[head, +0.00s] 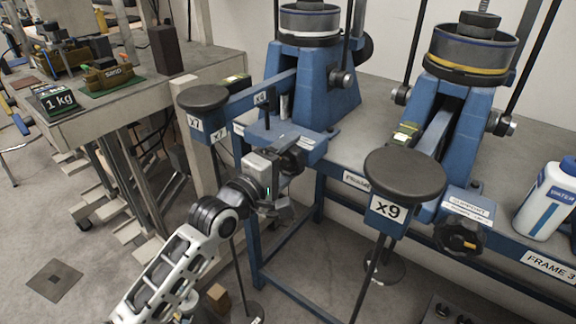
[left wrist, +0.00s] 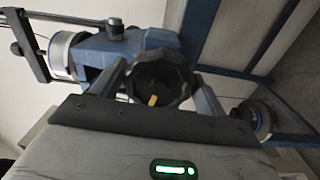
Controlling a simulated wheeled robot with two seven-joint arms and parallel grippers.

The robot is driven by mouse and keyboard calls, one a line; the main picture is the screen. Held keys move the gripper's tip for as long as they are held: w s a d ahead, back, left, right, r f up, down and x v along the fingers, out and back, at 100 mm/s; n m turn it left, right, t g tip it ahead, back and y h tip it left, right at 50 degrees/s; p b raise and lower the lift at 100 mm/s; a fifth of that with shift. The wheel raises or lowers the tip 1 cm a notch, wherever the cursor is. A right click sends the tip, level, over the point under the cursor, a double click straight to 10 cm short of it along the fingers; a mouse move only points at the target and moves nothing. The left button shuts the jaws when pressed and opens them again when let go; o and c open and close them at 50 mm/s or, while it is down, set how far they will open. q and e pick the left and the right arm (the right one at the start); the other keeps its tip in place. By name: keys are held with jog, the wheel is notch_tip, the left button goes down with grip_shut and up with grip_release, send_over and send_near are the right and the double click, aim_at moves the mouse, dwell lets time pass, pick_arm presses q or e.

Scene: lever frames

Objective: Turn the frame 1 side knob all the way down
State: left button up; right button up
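The dark, lobed side knob (head: 292,160) is at the front of the left blue lever frame (head: 318,100). In the left wrist view the knob (left wrist: 160,78) faces me, with an orange mark near its lower middle. My left gripper (head: 280,190) is at this knob and partly covers it in the head view. In the left wrist view its two fingers (left wrist: 163,88) stand apart, one on each side of the knob. I cannot tell whether they touch it. My right gripper is not in view.
A second blue frame (head: 455,130) with its own dark knob (head: 460,237) and an x9 weight (head: 405,175) stands to the right. A white bottle (head: 549,200) is at the right edge.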

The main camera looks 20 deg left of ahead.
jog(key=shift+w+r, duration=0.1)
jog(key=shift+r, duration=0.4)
pick_arm(q)
jog(key=shift+r, duration=0.1)
jog(key=p+v, duration=0.3)
jog(key=v, duration=0.2)
jog(key=shift+s+a, duration=0.2)
jog(key=shift+s, duration=0.25)
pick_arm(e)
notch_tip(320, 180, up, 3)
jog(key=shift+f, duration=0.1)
